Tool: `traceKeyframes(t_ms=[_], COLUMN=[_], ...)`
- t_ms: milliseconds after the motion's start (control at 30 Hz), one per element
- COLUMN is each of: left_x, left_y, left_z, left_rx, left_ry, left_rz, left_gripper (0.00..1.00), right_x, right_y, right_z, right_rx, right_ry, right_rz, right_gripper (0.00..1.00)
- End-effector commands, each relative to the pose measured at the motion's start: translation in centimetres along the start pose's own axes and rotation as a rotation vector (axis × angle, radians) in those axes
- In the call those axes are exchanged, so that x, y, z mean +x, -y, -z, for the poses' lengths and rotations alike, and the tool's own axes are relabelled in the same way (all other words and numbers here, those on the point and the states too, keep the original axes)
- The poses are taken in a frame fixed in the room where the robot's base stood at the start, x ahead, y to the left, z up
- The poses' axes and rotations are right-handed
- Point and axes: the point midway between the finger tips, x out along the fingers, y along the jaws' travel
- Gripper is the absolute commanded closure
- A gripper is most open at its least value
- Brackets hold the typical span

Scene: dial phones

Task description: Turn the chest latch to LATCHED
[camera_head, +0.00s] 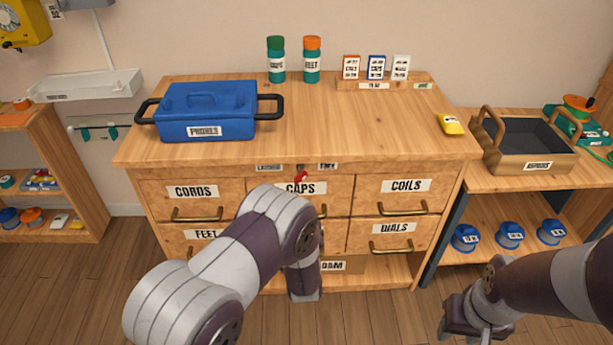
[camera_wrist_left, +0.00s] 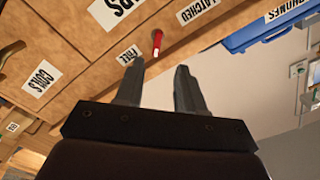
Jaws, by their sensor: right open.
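The red chest latch (camera_head: 302,177) sits on the chest's front rail, above the CAPS drawer. It lies between the LATCHED label (camera_head: 269,167) on the left and the FREE label (camera_head: 328,166) on the right. In the head view it looks tilted, up toward the right. In the left wrist view the latch (camera_wrist_left: 157,43) shows just beyond my left gripper (camera_wrist_left: 158,82), whose fingers are apart with nothing between them. In the head view my left arm hides that gripper. My right gripper (camera_head: 474,325) is open and empty at the lower right, away from the chest.
The wooden chest (camera_head: 360,128) carries a blue PHONES toolbox (camera_head: 207,110), two jars, small boxes on a stand and a yellow item (camera_head: 451,124). A wooden tray (camera_head: 530,158) stands on the right bench. A shelf is at the left. The chest top's middle is clear.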

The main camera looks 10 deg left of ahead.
Motion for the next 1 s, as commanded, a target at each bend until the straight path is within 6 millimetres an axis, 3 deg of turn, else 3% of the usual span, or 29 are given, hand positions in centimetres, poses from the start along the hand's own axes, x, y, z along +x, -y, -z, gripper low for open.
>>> traceKeyframes(t_ms=[200,400,533,800,900,933,1000], left_x=[5.7,9.6,10.7,10.9,10.9,10.9,10.8], left_y=[-0.1,-0.1,-0.1,-0.1,-0.1,-0.1,-0.1], left_z=[-0.2,-0.2,-0.1,0.0,0.0,0.0,0.0], left_rx=[-0.004,-0.004,-0.004,-0.004,-0.004,-0.004,-0.004], left_ry=[-0.001,0.000,0.000,0.000,-0.001,-0.001,-0.001], left_rz=[0.003,0.000,-0.001,-0.003,-0.003,-0.003,-0.003], left_gripper=[0.62,0.62,0.62,0.62,0.94,1.00,1.00], right_x=[1.2,1.8,1.9,1.9,1.9,1.9,1.9], right_y=[0.0,0.0,0.0,0.0,0.0,0.0,0.0], right_z=[-0.1,-0.2,-0.2,-0.2,-0.2,-0.2,-0.2], right_rx=[0.000,0.000,0.000,0.000,0.000,0.000,0.000], right_ry=[0.001,0.001,0.001,0.001,0.001,0.001,0.001], right_rz=[0.000,0.000,0.000,0.000,0.000,0.000,0.000], right_gripper=[0.57,0.57,0.57,0.57,0.57,0.57,0.57])
